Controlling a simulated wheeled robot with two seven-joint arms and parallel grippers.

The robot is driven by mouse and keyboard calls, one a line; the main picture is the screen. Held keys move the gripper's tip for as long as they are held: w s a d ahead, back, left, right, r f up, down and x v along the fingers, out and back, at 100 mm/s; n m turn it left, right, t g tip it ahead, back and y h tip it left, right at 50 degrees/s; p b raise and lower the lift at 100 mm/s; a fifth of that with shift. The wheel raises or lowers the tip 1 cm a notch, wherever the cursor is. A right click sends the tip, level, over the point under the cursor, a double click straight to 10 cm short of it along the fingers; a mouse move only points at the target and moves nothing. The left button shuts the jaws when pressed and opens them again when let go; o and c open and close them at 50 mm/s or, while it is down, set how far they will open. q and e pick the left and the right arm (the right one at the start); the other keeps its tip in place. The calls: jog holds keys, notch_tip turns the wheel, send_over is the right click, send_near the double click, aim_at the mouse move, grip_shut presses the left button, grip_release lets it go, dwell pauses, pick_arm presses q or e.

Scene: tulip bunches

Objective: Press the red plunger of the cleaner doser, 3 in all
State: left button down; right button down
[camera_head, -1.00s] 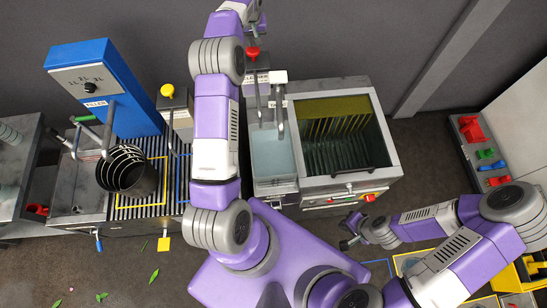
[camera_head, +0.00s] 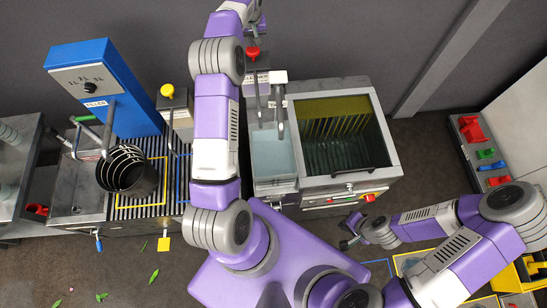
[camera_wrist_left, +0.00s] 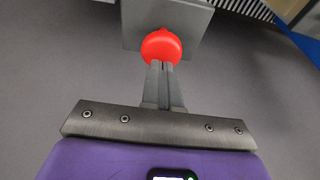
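The red plunger (camera_head: 252,53) tops the cleaner doser (camera_head: 262,80) behind the basin, partly hidden by my left arm in the head view. In the left wrist view the red plunger (camera_wrist_left: 161,46) is a round knob in front of a grey plate. My left gripper (camera_wrist_left: 162,66) has its two fingers together, with nothing between them. Its tips are at the plunger's near edge; whether they touch it I cannot tell. My right gripper (camera_head: 349,241) hangs at the lower right, far from the doser, too small to tell its opening.
A basin of pale liquid (camera_head: 273,158) stands below the doser, next to a deep ribbed tank (camera_head: 392,150). To the left are a yellow-topped doser (camera_head: 167,91), a blue filler (camera_head: 105,75) and a dark bucket (camera_head: 140,182) on a slatted surface.

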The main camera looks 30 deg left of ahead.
aim_at(253, 50)
pick_arm(q)
jog(key=shift+f, duration=0.15)
jog(key=shift+f+b, duration=1.2)
jog(key=shift+f, duration=0.9)
notch_tip(253, 50, up, 8)
jog(key=p, duration=0.6)
jog(key=shift+f, duration=0.3)
